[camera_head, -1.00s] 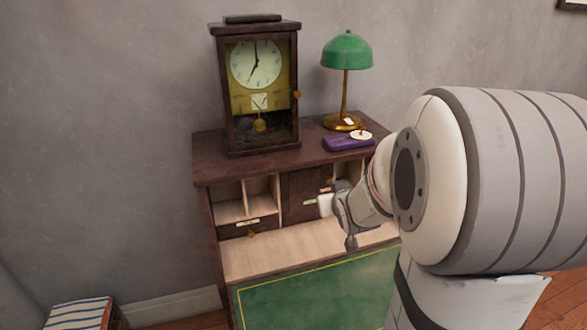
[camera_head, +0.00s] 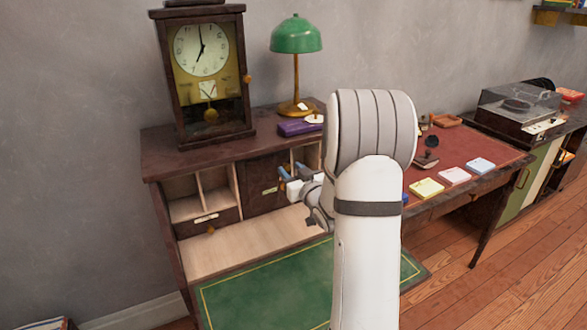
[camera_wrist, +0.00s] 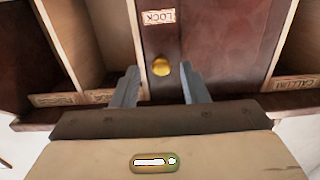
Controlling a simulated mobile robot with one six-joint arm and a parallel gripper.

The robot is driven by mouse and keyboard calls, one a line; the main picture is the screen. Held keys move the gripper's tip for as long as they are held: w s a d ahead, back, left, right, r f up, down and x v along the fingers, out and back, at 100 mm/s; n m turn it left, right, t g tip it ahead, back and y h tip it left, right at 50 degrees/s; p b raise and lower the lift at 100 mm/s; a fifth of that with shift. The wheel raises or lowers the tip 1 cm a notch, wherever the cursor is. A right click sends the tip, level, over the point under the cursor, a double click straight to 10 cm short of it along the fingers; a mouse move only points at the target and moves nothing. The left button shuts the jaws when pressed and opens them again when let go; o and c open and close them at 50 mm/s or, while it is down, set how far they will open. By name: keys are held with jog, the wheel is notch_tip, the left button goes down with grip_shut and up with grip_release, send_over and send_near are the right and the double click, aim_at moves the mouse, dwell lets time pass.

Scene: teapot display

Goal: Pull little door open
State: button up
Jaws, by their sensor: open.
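The little door (camera_head: 262,180) is a dark brown panel in the middle of the desk's cubbyholes. In the wrist view the little door (camera_wrist: 195,35) has a label reading LOCK, seen upside down, and a round brass knob (camera_wrist: 161,67). The door looks shut. My gripper (camera_head: 287,174) is open in front of the door's right part. In the wrist view my gripper (camera_wrist: 159,80) has its fingers either side of the knob's line, with the knob nearer the right finger. I cannot tell whether they touch it. My arm hides the right cubbyholes.
A clock (camera_head: 203,75) stands on the desk top, with a green lamp (camera_head: 296,60) and a purple box (camera_head: 298,127) beside it. Cubbyhole dividers flank the door. The green writing flap (camera_head: 270,285) lies open and clear below. A second desk (camera_head: 462,150) stands right.

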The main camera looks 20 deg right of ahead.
jog(key=shift+w, duration=0.8)
jog(key=shift+c, duration=0.6)
grip_shut()
